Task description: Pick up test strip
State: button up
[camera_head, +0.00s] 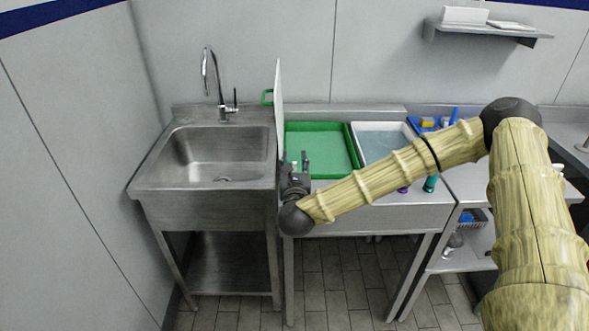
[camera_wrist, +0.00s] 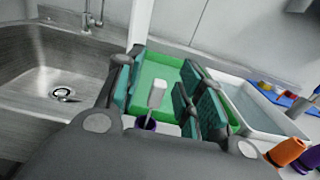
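A white test strip (camera_wrist: 157,94) stands upright, slightly tilted, in the wrist view. Its lower end is at a dark purple-rimmed holder (camera_wrist: 145,123), mostly hidden by my gripper. My gripper (camera_wrist: 166,92) has its two teal-padded fingers apart, one on each side of the strip, with visible gaps to it. In the head view my gripper (camera_head: 298,165) is over the front left of the counter, near the green tray (camera_head: 352,168). The strip cannot be made out in the head view.
A steel sink (camera_head: 215,165) and upright white panel (camera_head: 279,110) are left of my gripper. A white water-filled tray (camera_head: 380,138) and a blue tray (camera_head: 418,124) are to the right.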

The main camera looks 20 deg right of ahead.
jog(key=c, duration=0.8)
notch_tip(320, 180, up, 10)
jog(key=shift+b, duration=1.25)
